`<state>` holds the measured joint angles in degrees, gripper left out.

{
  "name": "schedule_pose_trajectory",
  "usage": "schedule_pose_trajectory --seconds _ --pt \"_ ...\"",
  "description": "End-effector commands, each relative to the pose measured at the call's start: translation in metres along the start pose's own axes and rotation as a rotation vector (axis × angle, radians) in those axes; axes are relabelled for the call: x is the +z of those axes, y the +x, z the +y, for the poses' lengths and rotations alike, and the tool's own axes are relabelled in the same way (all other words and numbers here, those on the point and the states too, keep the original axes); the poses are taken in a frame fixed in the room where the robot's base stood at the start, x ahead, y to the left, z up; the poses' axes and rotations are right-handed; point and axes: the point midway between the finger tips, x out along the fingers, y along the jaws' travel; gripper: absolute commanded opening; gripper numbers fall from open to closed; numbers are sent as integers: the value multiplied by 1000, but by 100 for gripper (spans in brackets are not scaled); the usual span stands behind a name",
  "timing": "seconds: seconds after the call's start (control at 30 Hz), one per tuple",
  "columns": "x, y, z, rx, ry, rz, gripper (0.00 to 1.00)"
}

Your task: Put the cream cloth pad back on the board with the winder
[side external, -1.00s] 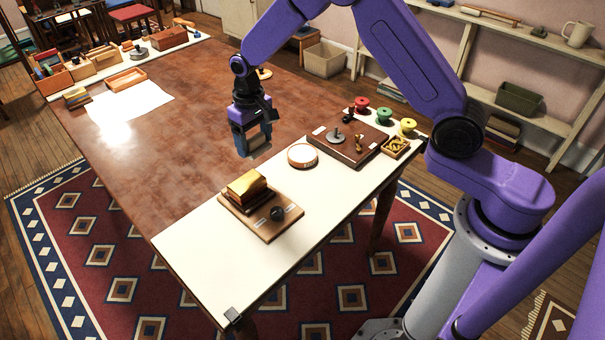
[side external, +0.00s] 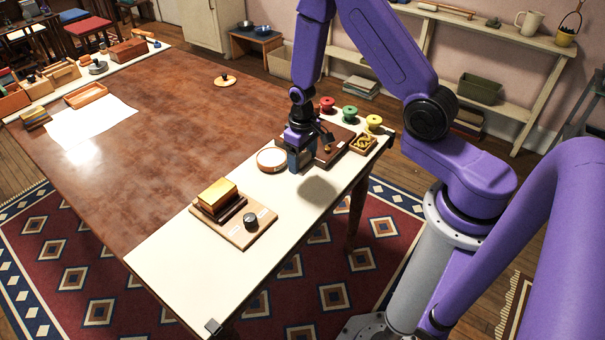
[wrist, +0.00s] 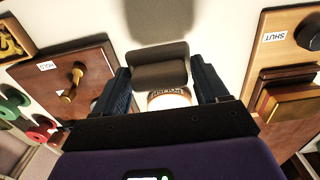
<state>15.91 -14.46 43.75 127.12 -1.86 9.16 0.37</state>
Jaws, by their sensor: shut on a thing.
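My gripper (side external: 300,165) is shut on a padded piece (wrist: 160,67) that looks grey-brown in shade; it appears to be the cream cloth pad. It hangs between the two fingers above the white table strip, and its shadow falls on the strip. The dark board with the winder (wrist: 75,82) is at left in the wrist view, with a small white label. In the side view this dark board (side external: 333,155) is just behind and right of my gripper, partly hidden by it. The brass winder stands upright on the board.
A round tin (side external: 271,160) sits left of my gripper. A lighter board (side external: 262,222) with a black knob and a gold-topped block is nearer the front. Red, green and yellow spools (side external: 350,114) and a small tray (side external: 363,144) stand by the dark board. The brown tabletop (side external: 190,120) is mostly clear.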

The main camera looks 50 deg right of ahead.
Motion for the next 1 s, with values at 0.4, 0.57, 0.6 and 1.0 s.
schedule_pose_trajectory --seconds 0.4,0.57,0.6,1.0 --pt "-1 38 0 1 -1 -1 45" --pt "-1 51 -1 0 0 0 45" --pt "-1 52 -1 0 -1 1 45" --pt "-1 55 0 0 1 1 77"
